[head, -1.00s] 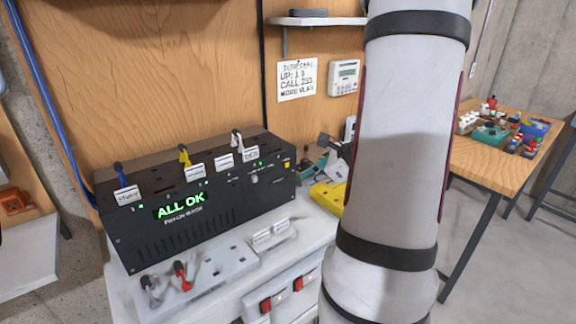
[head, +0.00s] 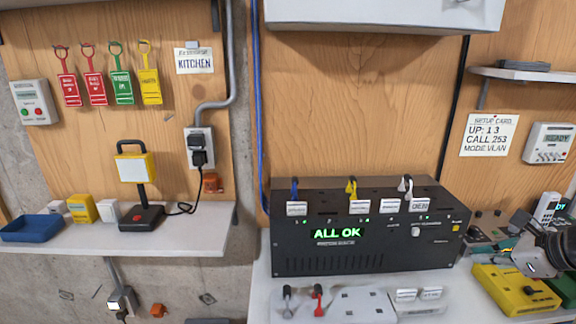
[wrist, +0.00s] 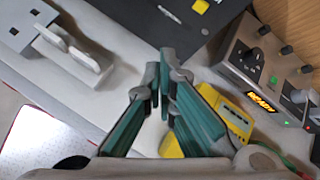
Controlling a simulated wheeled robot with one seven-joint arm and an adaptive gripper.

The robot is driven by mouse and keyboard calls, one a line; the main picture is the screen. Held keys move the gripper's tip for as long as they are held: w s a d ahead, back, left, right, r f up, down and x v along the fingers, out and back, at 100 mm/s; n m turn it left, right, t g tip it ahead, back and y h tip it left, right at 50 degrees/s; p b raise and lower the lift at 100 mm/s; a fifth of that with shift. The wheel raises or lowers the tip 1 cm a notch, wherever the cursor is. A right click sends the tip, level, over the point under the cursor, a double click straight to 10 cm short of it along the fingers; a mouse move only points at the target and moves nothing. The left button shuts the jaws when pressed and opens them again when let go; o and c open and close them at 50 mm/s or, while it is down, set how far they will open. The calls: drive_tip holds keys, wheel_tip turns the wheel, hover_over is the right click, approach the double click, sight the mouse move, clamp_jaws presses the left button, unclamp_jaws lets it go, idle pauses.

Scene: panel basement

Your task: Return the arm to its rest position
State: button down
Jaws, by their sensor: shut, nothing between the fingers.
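My gripper (head: 523,225) shows at the right edge of the head view, above the yellow device, with only part of my arm beside it. In the wrist view its two teal fingers (wrist: 165,62) come together at the tips, shut and empty. The white bench top (wrist: 85,75) lies beneath them. The black box (head: 360,258) with the green "ALL OK" display stands to the left of my gripper in the head view. The rest of my arm is outside the head view.
A yellow device (head: 515,290) lies right of the black box and shows in the wrist view (wrist: 236,118), near a grey unit (wrist: 245,62) with a lit display. A white socket strip (head: 350,306) lies in front of the box. A shelf (head: 190,240) is at left.

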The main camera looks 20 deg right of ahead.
drive_tip(key=w+a+r+n+g+y, duration=0.2)
drive_tip(key=a+r+n, duration=0.2)
drive_tip(key=a+n, duration=0.5)
drive_tip(key=w+a+r+n+g+y, duration=0.1)
drive_tip(key=a+r+n, duration=0.3)
drive_tip(key=a, duration=0.8)
drive_tip(key=s+a+r+n+h, duration=0.2)
drive_tip(key=s+a+n, duration=0.3)
drive_tip(key=n, duration=0.4)
drive_tip(key=s+a+r+n+g+h, duration=0.1)
drive_tip(key=s+a+r+n, duration=0.2)
drive_tip(key=s+a+n, duration=0.2)
drive_tip(key=shift+s+a+n+h, duration=0.4)
drive_tip(key=shift+a+n, duration=1.2)
drive_tip(key=shift+n, duration=0.5)
